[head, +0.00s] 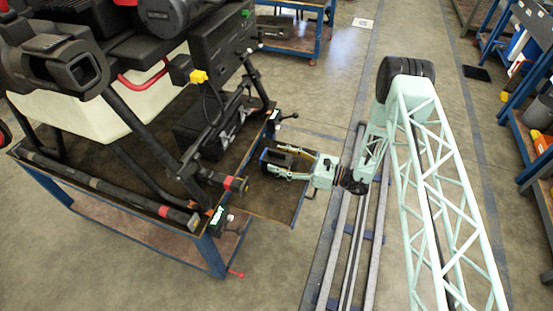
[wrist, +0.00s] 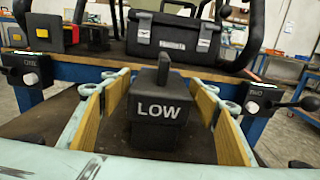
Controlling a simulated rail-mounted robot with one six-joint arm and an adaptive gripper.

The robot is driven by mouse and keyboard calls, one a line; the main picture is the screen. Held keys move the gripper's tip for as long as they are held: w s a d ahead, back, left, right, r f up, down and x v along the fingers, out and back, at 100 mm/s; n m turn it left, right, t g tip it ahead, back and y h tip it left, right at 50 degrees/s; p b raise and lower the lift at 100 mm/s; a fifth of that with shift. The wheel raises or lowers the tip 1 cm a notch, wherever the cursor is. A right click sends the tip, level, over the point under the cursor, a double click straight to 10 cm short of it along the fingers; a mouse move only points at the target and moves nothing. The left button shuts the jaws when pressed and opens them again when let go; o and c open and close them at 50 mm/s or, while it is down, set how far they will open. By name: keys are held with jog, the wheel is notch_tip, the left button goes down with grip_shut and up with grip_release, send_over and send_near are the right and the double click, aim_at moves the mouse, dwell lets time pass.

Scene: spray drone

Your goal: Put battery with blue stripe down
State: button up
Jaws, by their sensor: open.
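A dark battery (wrist: 158,112) marked LOW, with a raised block on top, stands upright between my gripper's fingers in the wrist view. It appears to rest on a dark low platform (wrist: 60,130). My gripper (wrist: 160,88) is open, with one yellow-padded finger on each side of the battery and narrow gaps visible. In the head view my gripper (head: 272,164) reaches left over the platform. The battery's underside is hidden.
A blue-framed bench (head: 205,250) carries the large spray drone (head: 130,60) left of my gripper. A black case (wrist: 172,38) stands on it beyond the battery.

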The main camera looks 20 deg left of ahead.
jog(key=shift+s+d+p, duration=0.2)
jog(key=shift+d+p, duration=0.2)
jog(key=shift+d, duration=2.35)
jog(key=shift+s+d+p, duration=0.2)
jog(key=shift+d+p, duration=0.15)
jog(key=shift+d, duration=2.4)
jog(key=shift+r, duration=0.2)
jog(key=shift+r, duration=0.65)
jog(key=s+d+r+n+g+h, duration=0.2)
jog(key=s+r+n, duration=0.25)
jog(key=r, duration=0.75)
jog(key=s+d+r+n+g+h, duration=0.25)
jog(key=s+r, duration=0.25)
jog(key=r, duration=0.8)
jog(key=s+d+r+n+g+h, duration=0.1)
jog(key=s+r+n+g+h, duration=0.25)
jog(key=r, duration=0.85)
jog(key=s+d+r+n+t+h, duration=0.2)
jog(key=s+d+r+t+h, duration=0.1)
jog(key=s+d+r, duration=0.3)
jog(key=s+d+r+n+t+h, duration=0.3)
jog(key=s+d+r, duration=0.4)
jog(key=s+d, duration=0.4)
jog(key=s+d+r+n+t+h, duration=0.3)
jog(key=s+d+r, duration=0.4)
jog(key=s, duration=0.8)
jog(key=shift+s+d+t+h, duration=0.2)
jog(key=shift+d+t+h, duration=0.4)
jog(key=shift+t, duration=0.3)
